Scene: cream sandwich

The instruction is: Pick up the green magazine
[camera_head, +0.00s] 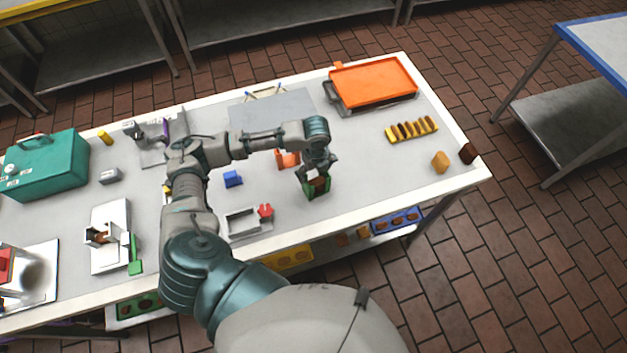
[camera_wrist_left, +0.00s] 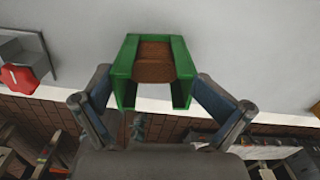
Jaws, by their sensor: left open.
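The green magazine (camera_head: 317,189) stands on the white table near its front edge, with brown pieces inside. In the left wrist view the green magazine (camera_wrist_left: 177,45) sits between the two fingers, its open side facing the camera. My left gripper (camera_head: 313,176) is right above and around it in the head view. In the left wrist view my left gripper (camera_wrist_left: 160,105) is open, one finger on each side of the magazine. Whether the fingers touch it I cannot tell. My right gripper is not in view.
A grey fixture with a red knob (camera_head: 265,211) stands left of the magazine. An orange block (camera_head: 287,159) and a blue block (camera_head: 233,179) lie nearby. An orange tray (camera_head: 374,83) and a yellow rack (camera_head: 411,130) are at the right.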

